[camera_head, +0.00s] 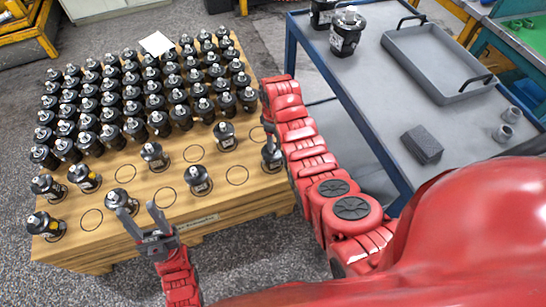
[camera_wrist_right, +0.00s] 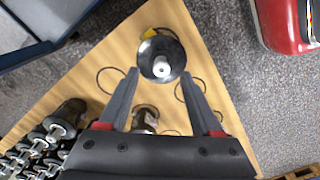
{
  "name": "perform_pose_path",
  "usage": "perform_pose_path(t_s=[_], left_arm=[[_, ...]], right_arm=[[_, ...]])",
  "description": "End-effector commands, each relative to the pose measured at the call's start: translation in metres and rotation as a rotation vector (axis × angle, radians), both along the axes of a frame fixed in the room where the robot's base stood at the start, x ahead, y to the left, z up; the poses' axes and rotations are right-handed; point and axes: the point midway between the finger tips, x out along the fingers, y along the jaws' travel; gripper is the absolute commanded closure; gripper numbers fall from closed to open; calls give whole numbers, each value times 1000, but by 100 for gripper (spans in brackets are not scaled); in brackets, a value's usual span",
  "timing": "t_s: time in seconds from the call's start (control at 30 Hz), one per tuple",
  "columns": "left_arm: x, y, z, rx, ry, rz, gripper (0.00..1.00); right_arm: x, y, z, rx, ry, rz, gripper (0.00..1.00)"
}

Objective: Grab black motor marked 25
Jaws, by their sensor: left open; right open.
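Black motors with silver tops stand upright on a wooden pallet (camera_head: 130,240); the number 25 is not readable on any. My left gripper (camera_head: 139,211) is open and empty, in front of the pallet's near edge beside a motor (camera_head: 121,201). My right gripper (camera_head: 268,132) is at the pallet's right edge, pointing down. In the right wrist view, my right gripper (camera_wrist_right: 160,73) is open, with a motor (camera_wrist_right: 162,52) between and just beyond its fingertips. That motor (camera_head: 272,160) is partly hidden by the gripper in the head view.
Several more motors (camera_head: 154,156) stand in front rows among empty marked circles (camera_head: 146,199); the back rows are tightly packed. A blue-framed table (camera_head: 375,110) at right holds a grey tray (camera_head: 440,65), a motor (camera_head: 346,32), a dark block (camera_head: 421,144) and small metal parts (camera_head: 503,132).

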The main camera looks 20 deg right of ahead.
Motion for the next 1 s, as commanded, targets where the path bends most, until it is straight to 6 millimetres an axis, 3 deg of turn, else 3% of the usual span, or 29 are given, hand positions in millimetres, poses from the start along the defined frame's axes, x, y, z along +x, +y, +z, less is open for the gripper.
perform_pose_path(t_s=[0.4, 0.77, 1.0], left_arm=[[0, 0, -4, 0, 0, 0, 50], [0, 0, -4, 0, 0, 0, 50], [0, 0, -4, 0, 0, 0, 50]], right_arm=[[-2, 3, -44, 0, 4, -1, 35], [-1, 3, -47, 0, 0, 0, 35], [-1, 3, -47, 0, 0, 0, 78]])
